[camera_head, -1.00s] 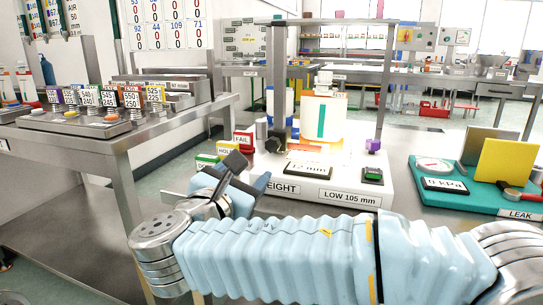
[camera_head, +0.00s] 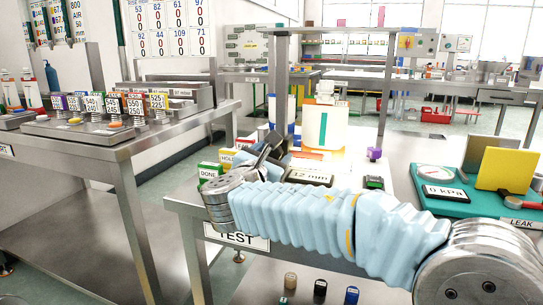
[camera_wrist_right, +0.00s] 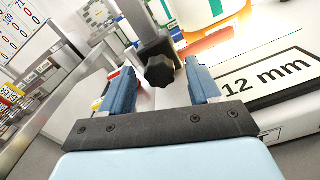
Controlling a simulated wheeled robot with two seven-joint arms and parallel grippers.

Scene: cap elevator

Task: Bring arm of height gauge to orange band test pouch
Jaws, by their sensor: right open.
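The height gauge has a grey upright post (camera_head: 281,85) and a display reading 12 mm (camera_head: 309,177). In the right wrist view its dark star-shaped knob (camera_wrist_right: 160,71) is on a grey slider, between and beyond my fingertips. The white test pouch (camera_head: 316,127), with a teal stripe and orange edging, stands right of the post. Its brightly lit lower part (camera_wrist_right: 216,46) shows in the right wrist view. My right gripper (camera_head: 268,150) is open and empty in front of the post. It also shows in the right wrist view (camera_wrist_right: 160,88). My left gripper is out of view.
Green DONE and yellow HOLD blocks (camera_head: 211,171) stand left of my gripper. A purple knob (camera_head: 374,154) is right of the pouch. A teal leak tester (camera_head: 437,190) stands at the right. A steel bench (camera_head: 110,143) with several labelled weights is at the left.

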